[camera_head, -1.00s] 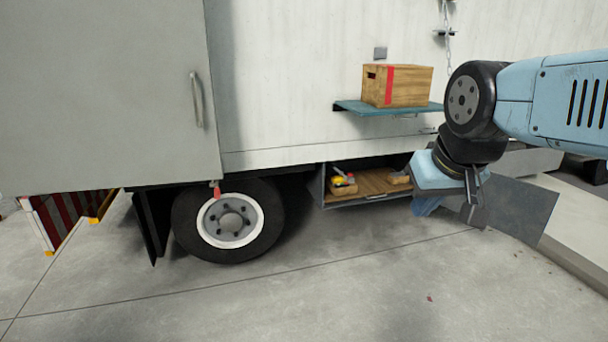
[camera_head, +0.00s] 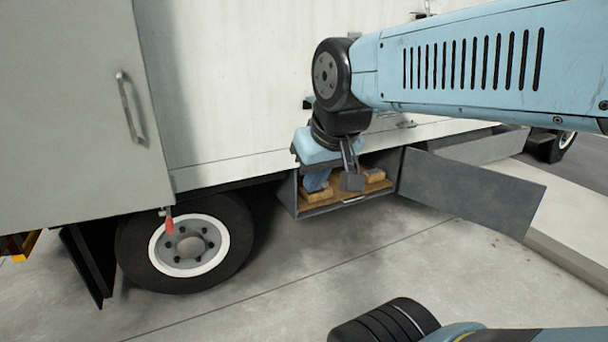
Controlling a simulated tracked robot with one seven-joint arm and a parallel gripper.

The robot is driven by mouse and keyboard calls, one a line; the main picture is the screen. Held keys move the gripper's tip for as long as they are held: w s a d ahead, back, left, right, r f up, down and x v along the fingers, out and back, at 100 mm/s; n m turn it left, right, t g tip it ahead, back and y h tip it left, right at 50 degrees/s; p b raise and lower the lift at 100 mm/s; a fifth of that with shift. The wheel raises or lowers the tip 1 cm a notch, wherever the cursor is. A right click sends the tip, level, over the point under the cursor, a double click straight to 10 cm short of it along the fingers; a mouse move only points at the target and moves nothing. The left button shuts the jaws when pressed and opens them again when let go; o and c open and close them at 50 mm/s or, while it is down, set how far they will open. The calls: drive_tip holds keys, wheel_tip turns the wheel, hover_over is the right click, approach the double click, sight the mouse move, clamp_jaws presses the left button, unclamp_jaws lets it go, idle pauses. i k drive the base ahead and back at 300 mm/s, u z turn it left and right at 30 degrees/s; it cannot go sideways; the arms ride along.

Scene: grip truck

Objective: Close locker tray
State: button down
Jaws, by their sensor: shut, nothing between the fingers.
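The locker (camera_head: 291,190) is an open grey box under the truck body, right of the wheel. Its wooden tray (camera_head: 345,194) shows inside with a handle at its front edge and wooden blocks on it. The grey locker door (camera_head: 475,195) stands swung open to the right. My gripper (camera_head: 351,181) is shut and empty, pointing down in front of the locker opening. It hides the middle of the tray. I cannot tell whether it touches the tray.
The truck wheel (camera_head: 187,246) stands left of the locker. A large grey door with a handle (camera_head: 130,107) is at the upper left. A kerb (camera_head: 573,252) runs at the right. The concrete floor (camera_head: 270,295) before the locker is clear.

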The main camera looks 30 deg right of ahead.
sight(329, 193)
drive_tip(key=z, duration=0.3)
drive_tip(key=i, duration=0.8)
drive_tip(key=z, duration=0.7)
drive_tip(key=k, duration=0.65)
drive_tip(key=z, duration=0.25)
drive_tip(key=i, duration=0.95)
drive_tip(key=u, duration=0.1)
